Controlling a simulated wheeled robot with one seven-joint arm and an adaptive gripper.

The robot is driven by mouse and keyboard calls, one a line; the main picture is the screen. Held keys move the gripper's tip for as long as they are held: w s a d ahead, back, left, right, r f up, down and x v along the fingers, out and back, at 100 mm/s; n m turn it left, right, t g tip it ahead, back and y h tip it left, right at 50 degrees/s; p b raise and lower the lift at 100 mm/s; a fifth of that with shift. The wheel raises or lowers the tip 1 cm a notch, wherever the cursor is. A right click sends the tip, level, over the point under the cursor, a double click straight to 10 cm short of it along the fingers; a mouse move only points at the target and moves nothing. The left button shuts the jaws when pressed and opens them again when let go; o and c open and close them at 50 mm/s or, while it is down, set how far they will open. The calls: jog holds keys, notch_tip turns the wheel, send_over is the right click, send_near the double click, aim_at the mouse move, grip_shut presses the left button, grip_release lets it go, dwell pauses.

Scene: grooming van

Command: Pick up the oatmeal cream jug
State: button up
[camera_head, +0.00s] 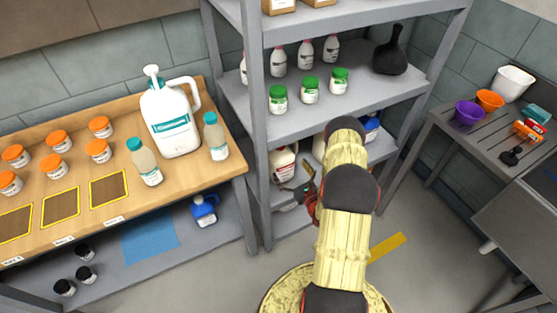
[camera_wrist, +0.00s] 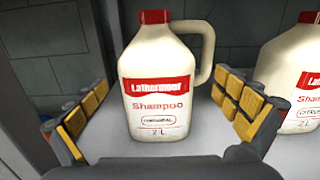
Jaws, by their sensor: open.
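A cream-coloured jug (camera_wrist: 158,88) with a red cap and a red-and-white shampoo label stands upright straight ahead in the wrist view. Its small variety text is too blurred to read surely. Its handle is on the right. My gripper (camera_wrist: 163,108) is open, with yellow-padded fingers to the left and right of the jug in the picture. The fingers look clear of it, and nothing is held. In the head view the jug (camera_head: 283,164) stands on a lower shelf of the grey rack, and my arm hides most of my gripper.
A second similar jug (camera_wrist: 297,80) stands close on the right, cut off by the frame. A grey rack post (camera_head: 257,130) is left of the jug. Green-lidded jars (camera_head: 310,90) stand on the shelf above. A wooden table (camera_head: 215,178) with a large white pump jug (camera_head: 172,125) is at left.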

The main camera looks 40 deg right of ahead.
aim_at(282, 159)
jog(key=shift+a+b+x, duration=0.15)
jog(key=shift+b+x, duration=0.5)
jog(key=shift+x, duration=0.95)
jog(key=shift+a+b+x, duration=0.15)
jog(key=shift+b+x, duration=0.45)
jog(key=shift+x, duration=1)
jog(key=shift+c, duration=0.9)
jog(key=c, duration=0.9)
